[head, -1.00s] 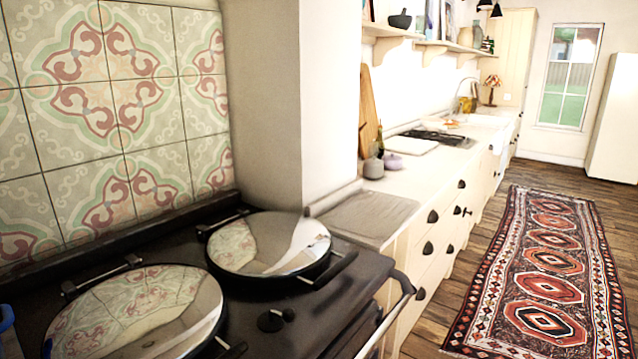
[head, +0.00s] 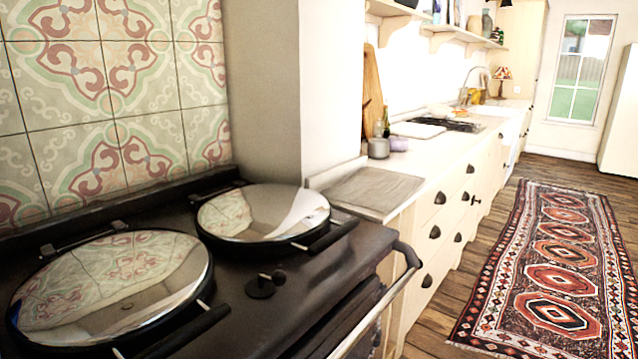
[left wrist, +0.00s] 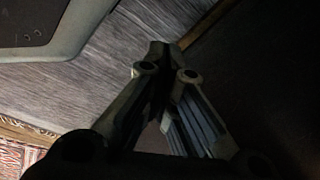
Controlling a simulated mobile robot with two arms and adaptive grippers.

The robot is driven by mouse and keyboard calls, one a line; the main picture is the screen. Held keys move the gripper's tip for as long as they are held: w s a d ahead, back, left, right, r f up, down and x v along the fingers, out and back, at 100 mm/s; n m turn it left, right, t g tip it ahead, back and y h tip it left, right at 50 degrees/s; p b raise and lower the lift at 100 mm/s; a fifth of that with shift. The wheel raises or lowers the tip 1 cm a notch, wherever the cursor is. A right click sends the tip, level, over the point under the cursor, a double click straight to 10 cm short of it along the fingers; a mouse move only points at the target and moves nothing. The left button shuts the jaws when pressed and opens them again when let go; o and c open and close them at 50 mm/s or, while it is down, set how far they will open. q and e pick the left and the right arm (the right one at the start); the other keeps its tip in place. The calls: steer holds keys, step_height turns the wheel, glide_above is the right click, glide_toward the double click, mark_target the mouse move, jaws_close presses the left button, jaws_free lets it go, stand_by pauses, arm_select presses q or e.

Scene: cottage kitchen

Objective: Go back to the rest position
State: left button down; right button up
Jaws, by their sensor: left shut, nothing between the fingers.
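My left gripper (left wrist: 165,60) shows in the left wrist view. Its two fingers meet at the tips and hold nothing. It is out of the head view. A grey wood-grained surface (left wrist: 95,85) lies behind the fingers, with a dark area to the right. My right gripper is in neither view.
The black range cooker (head: 265,310) with two shiny round lids (head: 110,285) fills the near left of the head view. The cream counter (head: 425,170) runs away beyond it. A patterned rug (head: 550,260) lies on the wooden floor at right, which is otherwise clear.

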arm_select(q)
steer(key=s+a+r+p, duration=0.1)
steer(key=s+p, duration=0.5)
steer(key=s, duration=0.1)
steer(key=s+a+r+g+p, duration=0.1)
steer(key=s+r+p, duration=0.1)
steer(key=s+p, duration=0.4)
steer(key=shift+s+a+p, duration=0.35)
steer(key=shift+p, duration=0.05)
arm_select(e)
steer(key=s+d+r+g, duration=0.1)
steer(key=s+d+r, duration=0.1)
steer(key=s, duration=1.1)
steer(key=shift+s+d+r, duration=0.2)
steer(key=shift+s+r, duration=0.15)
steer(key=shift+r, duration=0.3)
arm_select(q)
steer(key=shift+r, duration=0.1)
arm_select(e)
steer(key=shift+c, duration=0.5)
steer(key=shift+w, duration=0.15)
